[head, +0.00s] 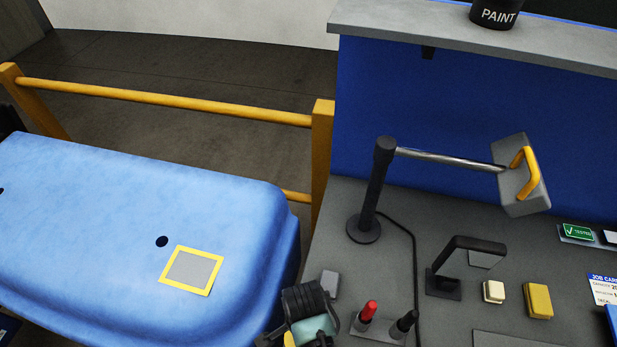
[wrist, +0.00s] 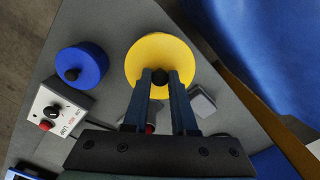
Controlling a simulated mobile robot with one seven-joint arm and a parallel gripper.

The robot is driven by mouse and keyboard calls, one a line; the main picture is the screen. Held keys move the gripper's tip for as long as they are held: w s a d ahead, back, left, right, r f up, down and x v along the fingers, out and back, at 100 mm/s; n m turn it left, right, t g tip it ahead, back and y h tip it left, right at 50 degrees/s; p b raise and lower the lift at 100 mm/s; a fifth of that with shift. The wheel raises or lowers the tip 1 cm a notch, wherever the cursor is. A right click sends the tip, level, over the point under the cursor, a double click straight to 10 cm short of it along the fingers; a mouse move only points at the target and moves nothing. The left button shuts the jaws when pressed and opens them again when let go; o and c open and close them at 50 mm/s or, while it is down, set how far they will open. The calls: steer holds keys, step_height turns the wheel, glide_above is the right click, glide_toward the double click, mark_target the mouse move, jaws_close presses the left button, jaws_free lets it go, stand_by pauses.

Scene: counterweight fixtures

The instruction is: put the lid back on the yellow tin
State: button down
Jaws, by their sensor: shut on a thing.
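In the wrist view my gripper (wrist: 160,78) is shut on the black knob (wrist: 160,76) of a round yellow lid (wrist: 160,50). The lid's top faces the camera, and a finger stands on each side of the knob. The yellow tin's body cannot be made out; whether it is under the lid, and whether the lid touches anything below, I cannot tell. In the head view my wrist is at the bottom edge, with a small patch of yellow (head: 289,340) beside it. The fingertips are hidden there.
A blue round thing with a black knob (wrist: 82,65) and a white control box (wrist: 55,112) lie left of the lid in the wrist view. A grey block (wrist: 202,102) is close on its right. Red-tipped (head: 368,311) and black pegs (head: 404,325) stand near my wrist.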

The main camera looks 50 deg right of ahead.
steer(key=shift+s+d+r+m, duration=0.15)
steer(key=shift+s+d+m, duration=0.1)
steer(key=shift+s+m, duration=0.3)
steer(key=shift+d+f+m, duration=0.15)
steer(key=shift+f+m, duration=0.1)
steer(key=shift+m, duration=0.1)
step_height(320, 180, down, 4)
steer(key=b, duration=0.5)
steer(key=shift+f, duration=0.25)
steer(key=shift+f+b, duration=0.4)
steer(key=shift+f, duration=0.45)
steer(key=shift+w+r+p, duration=0.1)
steer(key=shift+p, duration=0.4)
steer(key=shift+f, duration=0.2)
stand_by(1.2)
steer(key=shift+c, duration=0.8)
jaws_free()
